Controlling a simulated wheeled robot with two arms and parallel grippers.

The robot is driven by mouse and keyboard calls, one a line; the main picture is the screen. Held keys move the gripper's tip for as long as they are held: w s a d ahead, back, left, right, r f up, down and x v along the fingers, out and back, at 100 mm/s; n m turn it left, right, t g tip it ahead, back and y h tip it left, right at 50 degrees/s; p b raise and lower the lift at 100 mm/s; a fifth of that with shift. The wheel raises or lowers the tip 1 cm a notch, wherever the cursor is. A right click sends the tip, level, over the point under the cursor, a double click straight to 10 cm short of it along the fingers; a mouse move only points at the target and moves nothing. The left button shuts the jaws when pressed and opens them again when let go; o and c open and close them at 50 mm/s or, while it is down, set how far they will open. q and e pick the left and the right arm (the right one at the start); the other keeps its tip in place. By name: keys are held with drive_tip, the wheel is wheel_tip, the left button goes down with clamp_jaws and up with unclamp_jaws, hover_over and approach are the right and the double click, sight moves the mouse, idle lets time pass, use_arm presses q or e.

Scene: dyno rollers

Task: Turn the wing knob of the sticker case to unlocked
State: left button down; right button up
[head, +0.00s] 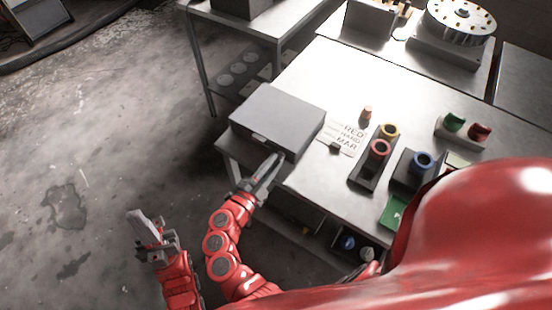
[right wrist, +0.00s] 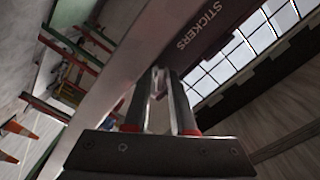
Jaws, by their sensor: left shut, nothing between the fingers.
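The sticker case (head: 272,112) is a grey box at the left end of the worktable. In the right wrist view its dark face with the word STICKERS (right wrist: 202,24) is close above my fingers. My right gripper (head: 272,163) reaches up to the front of the case; it also shows in the right wrist view (right wrist: 161,78). Something pale shows between its fingertips, but I cannot tell whether they grip it. I cannot make out the wing knob or its position. My left gripper (head: 138,218) is shut and empty, low over the floor, away from the case.
On the worktable (head: 318,78), right of the case, are a lettered plate (head: 347,136), a dark holder with red (head: 380,148) and yellow rings, and a blue ring (head: 423,160). A side bench (head: 262,20) stands behind. Floor at left is clear.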

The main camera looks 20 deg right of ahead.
clamp_jaws()
drive_tip(key=shift+s, duration=0.1)
drive_tip(key=shift+f+m+b, duration=0.2)
drive_tip(key=shift+m+b, duration=0.1)
drive_tip(key=shift+b, duration=0.45)
drive_tip(key=m+b, duration=0.4)
drive_tip(key=b, duration=0.3)
drive_tip(key=shift+a+m, duration=0.1)
drive_tip(key=shift+m, duration=0.3)
drive_tip(key=shift+r+m+b, duration=0.2)
drive_tip(key=shift+m+b, duration=0.6)
drive_tip(key=shift+b, duration=0.25)
drive_tip(key=shift+r, duration=0.1)
